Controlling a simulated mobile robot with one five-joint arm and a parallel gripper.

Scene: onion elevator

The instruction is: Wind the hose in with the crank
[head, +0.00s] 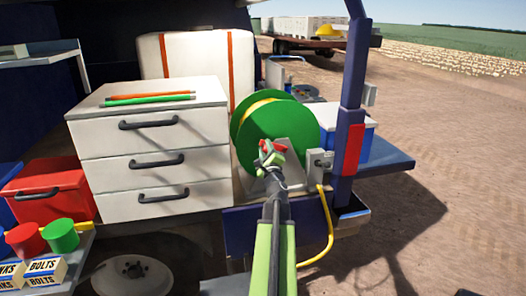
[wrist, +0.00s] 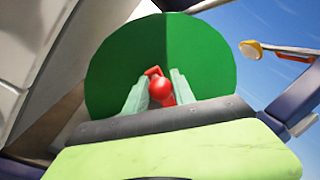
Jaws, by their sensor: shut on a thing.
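The green hose reel (head: 252,128) stands upright on a grey bracket, right of the white drawer cabinet. Yellow hose shows between its discs. The reel's green face (wrist: 210,60) fills the middle of the wrist view. My gripper (head: 272,152) is in front of the reel face, shut on the red crank handle (wrist: 160,88), which sits between its two pale green fingers. The crank's arm is mostly hidden behind the handle and fingers. The yellow hose (head: 328,225) passes by a small grey box right of the reel and hangs down to the ground.
A dark blue post (head: 352,95) with a red band stands right of the reel. The white drawer cabinet (head: 150,140) stands close on the left. A blue box with a white lid (head: 340,130) sits behind the post. Open dirt lies to the right.

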